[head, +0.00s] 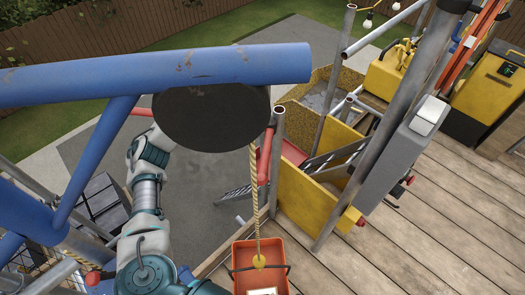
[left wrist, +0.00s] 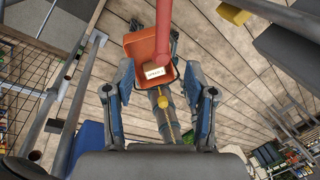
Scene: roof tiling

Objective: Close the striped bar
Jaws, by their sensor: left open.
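A red bar (head: 264,160) shows beside the rope and a grey post in the head view. A short red piece (head: 141,111) shows left of the black disc, which hides what lies between. In the left wrist view a red bar (left wrist: 166,28) runs down from the top edge to a rounded end, beyond my left gripper (left wrist: 158,78). That gripper is open, with its fingers well apart and nothing clearly between them. In the head view the disc hides it. I cannot make out stripes on the red bar. My right gripper is not in view.
A blue beam (head: 170,73) and the black disc (head: 211,118) cross close in front. An orange bucket (head: 240,256) hangs on a rope (head: 255,200). Grey posts (head: 278,165) stand beside yellow panels (head: 310,205). Plank decking (head: 410,250) lies at right, largely clear.

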